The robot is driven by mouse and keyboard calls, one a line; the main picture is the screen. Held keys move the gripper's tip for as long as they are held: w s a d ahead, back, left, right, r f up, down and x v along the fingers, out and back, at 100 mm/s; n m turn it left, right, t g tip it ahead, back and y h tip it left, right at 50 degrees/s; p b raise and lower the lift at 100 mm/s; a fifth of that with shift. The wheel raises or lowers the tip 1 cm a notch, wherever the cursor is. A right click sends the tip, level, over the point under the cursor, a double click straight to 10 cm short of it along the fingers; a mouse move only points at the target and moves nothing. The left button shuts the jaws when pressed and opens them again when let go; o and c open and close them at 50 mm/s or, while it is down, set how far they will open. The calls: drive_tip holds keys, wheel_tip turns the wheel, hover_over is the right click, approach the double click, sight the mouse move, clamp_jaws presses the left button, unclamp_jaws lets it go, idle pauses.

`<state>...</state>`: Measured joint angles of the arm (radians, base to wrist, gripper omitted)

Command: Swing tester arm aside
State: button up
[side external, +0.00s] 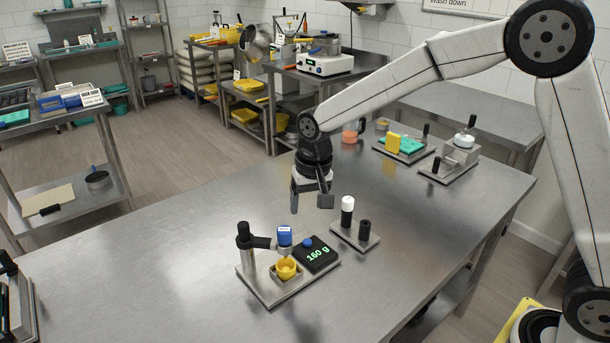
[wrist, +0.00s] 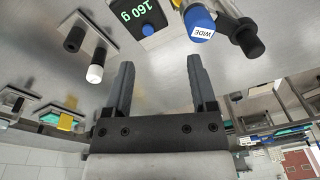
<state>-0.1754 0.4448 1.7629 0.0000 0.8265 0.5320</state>
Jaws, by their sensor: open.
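The tester (side external: 277,292) stands on the steel table with a black post (side external: 246,245) at its left. Its arm (side external: 264,243) reaches from the post to a blue-topped head (side external: 285,236), directly above a yellow cup (side external: 287,268). A black display (side external: 317,255) reading 160 g sits beside the cup. My gripper (side external: 310,205) is open and empty, above the table behind the tester, apart from it. In the wrist view, the open fingers of my gripper (wrist: 158,82) point toward the tester. The blue head (wrist: 199,22), labelled WIDE, and the black post top (wrist: 247,40) show at the upper right.
A small plate (side external: 366,243) with a white-capped post (side external: 347,204) and a black post (side external: 364,229) stands right of the tester. Fixtures with teal and yellow parts (side external: 403,146) and a white knob (side external: 464,141) stand farther back. The table's left side is mostly clear.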

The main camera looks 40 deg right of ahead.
sight(243, 223)
drive_tip(key=w+a+m, duration=0.1)
drive_tip(key=w+a, duration=0.1)
drive_tip(key=a, duration=0.1)
drive_tip(key=w+a+r+m, duration=0.1)
drive_tip(key=w+a, duration=0.2)
drive_tip(key=w+a+m+g, duration=0.1)
drive_tip(key=w+a, duration=0.2)
drive_tip(key=shift+w+a+r, duration=0.15)
drive_tip(key=shift+w+a, duration=0.05)
drive_tip(key=shift+a, duration=0.05)
drive_tip(key=shift+w+a+m, duration=0.25)
drive_tip(key=shift+a+m, duration=0.05)
drive_tip(key=shift+a, duration=0.3)
drive_tip(key=shift+f, duration=3.85)
clamp_jaws()
